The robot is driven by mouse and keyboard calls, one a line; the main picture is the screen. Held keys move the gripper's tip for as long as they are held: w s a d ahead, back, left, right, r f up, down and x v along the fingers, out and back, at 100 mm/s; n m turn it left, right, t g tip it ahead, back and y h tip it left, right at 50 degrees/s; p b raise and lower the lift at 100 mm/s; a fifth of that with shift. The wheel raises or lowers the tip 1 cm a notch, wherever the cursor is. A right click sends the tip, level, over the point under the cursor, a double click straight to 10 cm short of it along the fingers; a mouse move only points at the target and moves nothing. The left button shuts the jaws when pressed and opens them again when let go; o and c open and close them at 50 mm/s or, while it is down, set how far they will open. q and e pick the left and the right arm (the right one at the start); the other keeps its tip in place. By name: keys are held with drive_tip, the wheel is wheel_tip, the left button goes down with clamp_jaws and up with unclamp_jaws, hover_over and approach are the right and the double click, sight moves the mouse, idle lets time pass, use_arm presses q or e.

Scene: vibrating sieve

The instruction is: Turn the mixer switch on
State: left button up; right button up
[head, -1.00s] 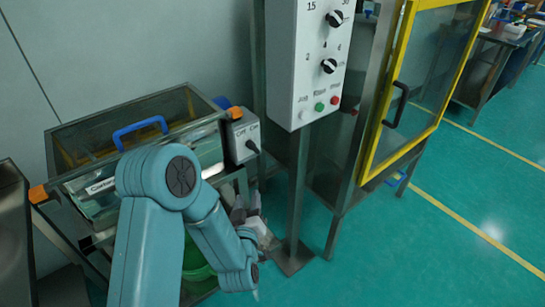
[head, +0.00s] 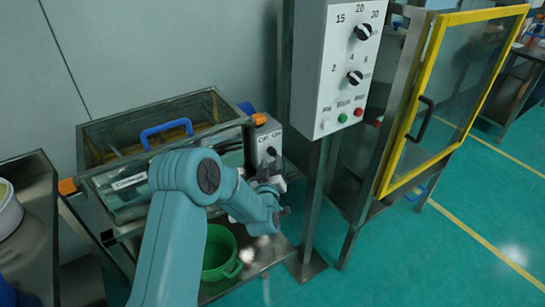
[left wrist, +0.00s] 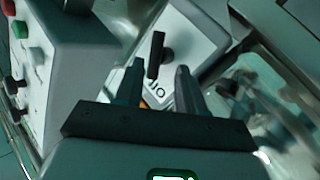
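The mixer switch is a grey box (head: 265,135) with "Off" and "On" labels, fixed to the right side of the glass-walled sieve. In the left wrist view its pale face (left wrist: 190,32) carries a black lever (left wrist: 157,55) and a dark printed mark. My right gripper is not in view.
A white control panel (head: 338,85) with knobs and buttons stands on a post right of the switch. The sieve has a blue handle (head: 166,133). A green bucket (head: 219,252) is below. A yellow-framed door (head: 436,60) is at right; the floor in front of it is clear.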

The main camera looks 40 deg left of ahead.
use_arm(q)
drive_tip(key=shift+x, duration=1.4)
clamp_jaws()
